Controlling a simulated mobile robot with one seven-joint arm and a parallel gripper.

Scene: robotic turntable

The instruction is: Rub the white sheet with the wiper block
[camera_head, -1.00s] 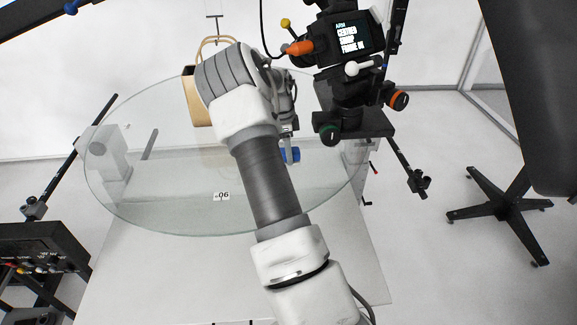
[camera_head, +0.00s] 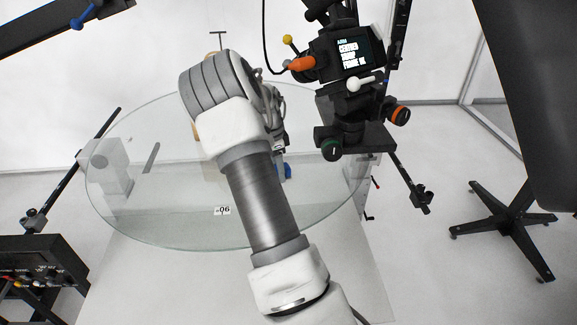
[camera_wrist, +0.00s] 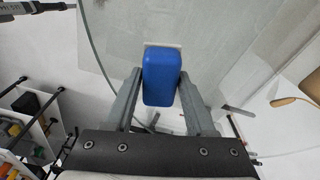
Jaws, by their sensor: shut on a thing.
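My gripper (camera_wrist: 160,92) is shut on the blue wiper block (camera_wrist: 161,76), which sits between its two grey fingers. In the head view the block (camera_head: 287,171) shows as a small blue patch beyond my arm, over the right part of the glass turntable (camera_head: 130,215). In the wrist view a pale, faint-edged area (camera_wrist: 215,45) lies beyond the block; I cannot tell whether it is the white sheet or the surface under the glass. Whether the block touches anything is unclear.
A camera rig with a screen (camera_head: 353,52) and orange knobs stands close to the right of my arm. A tan bag (camera_head: 205,150) is mostly hidden behind my arm; a tan shape (camera_wrist: 297,95) shows at right in the wrist view. A small "-06" label (camera_head: 222,210) is near the disc's front.

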